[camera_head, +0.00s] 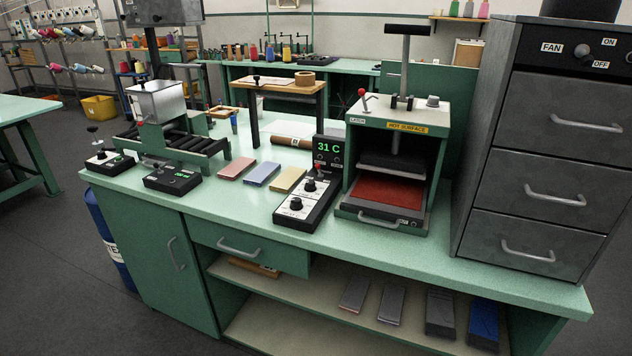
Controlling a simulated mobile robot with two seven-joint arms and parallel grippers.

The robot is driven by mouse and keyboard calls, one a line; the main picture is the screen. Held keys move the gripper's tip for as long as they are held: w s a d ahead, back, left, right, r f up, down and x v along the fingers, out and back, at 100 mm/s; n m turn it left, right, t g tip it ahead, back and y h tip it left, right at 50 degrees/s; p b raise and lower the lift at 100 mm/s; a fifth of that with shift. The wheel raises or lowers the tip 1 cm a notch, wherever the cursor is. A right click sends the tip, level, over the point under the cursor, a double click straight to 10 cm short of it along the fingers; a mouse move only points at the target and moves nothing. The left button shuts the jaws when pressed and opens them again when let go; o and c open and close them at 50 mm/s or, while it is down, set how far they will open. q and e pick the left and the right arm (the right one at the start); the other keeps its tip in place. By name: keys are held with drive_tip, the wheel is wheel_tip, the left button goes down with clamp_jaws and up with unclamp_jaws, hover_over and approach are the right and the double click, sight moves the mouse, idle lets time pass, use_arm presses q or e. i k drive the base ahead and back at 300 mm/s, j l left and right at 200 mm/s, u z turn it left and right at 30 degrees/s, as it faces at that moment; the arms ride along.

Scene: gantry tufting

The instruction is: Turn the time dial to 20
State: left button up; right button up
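A black control box (303,204) with two white dial plates stands on the green workbench, left of the heat press. It carries an upper black dial (308,185) and a lower black dial (296,204), one in front of the other. The plate markings are too small to read, so I cannot tell which is the time dial or its setting. A red-tipped lever stands at the box's far end. Behind it a black display panel (329,152) shows "31 C" in green. Neither of my grippers is in view.
The heat press (395,130), marked "HOT SURFACE", stands right of the box, with a grey drawer cabinet (540,140) further right. Pink (235,170), blue (261,174) and tan (288,180) blocks lie left of the box. The bench's front strip is clear.

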sight(309, 186)
drive_tip(key=i+l+z, duration=0.1)
drive_tip(key=i+l, duration=0.7)
drive_tip(key=i+j, duration=0.05)
drive_tip(key=i, duration=0.05)
